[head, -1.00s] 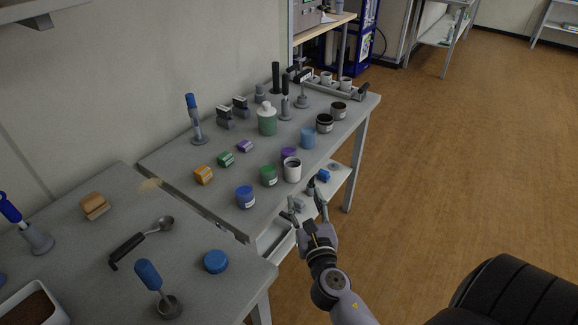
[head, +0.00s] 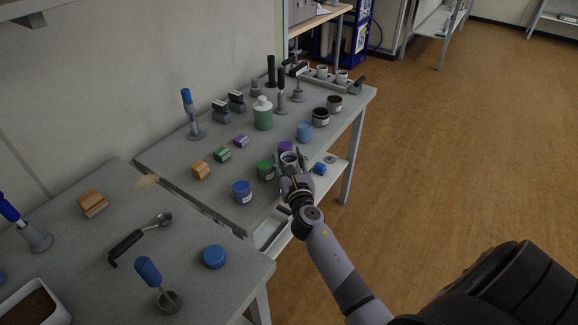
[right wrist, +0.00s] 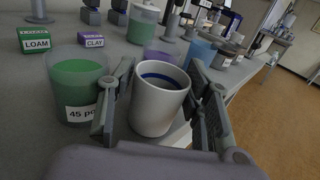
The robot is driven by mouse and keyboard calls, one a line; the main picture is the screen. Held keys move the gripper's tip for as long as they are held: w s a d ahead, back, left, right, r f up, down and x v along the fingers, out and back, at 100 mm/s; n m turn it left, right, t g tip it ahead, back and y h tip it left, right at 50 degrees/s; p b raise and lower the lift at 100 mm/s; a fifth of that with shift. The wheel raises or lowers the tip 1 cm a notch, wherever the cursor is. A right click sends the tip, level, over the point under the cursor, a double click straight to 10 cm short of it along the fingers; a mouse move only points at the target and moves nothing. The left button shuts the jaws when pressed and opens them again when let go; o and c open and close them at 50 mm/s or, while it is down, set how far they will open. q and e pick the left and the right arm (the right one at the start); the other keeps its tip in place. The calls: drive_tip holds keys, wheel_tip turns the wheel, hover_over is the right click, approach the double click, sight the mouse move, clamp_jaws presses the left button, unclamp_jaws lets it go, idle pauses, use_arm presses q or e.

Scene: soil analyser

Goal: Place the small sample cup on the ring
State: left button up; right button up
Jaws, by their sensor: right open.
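A white cup (right wrist: 159,105) with a dark blue band inside stands upright near the front edge of the far grey table. In the head view only the cup's upper part (head: 289,156) shows behind my gripper. My right gripper (right wrist: 161,72) is open, with one finger on each side of the cup. It also shows in the head view (head: 292,160). I cannot tell whether the fingers touch the cup. A small grey round piece (head: 330,159) lies on the lower shelf; I cannot tell whether it is the ring. My left gripper is not in view.
A green jar (right wrist: 78,85) stands close to the left finger, and a purple one (head: 286,147) is behind the cup. A blue jar (head: 242,191), a light blue jar (head: 304,132) and dark-topped jars (head: 321,117) are nearby. A rack with cups (head: 345,85) stands at the back.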

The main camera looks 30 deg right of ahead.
drive_tip(key=shift+w, duration=0.1)
drive_tip(key=c, duration=0.8)
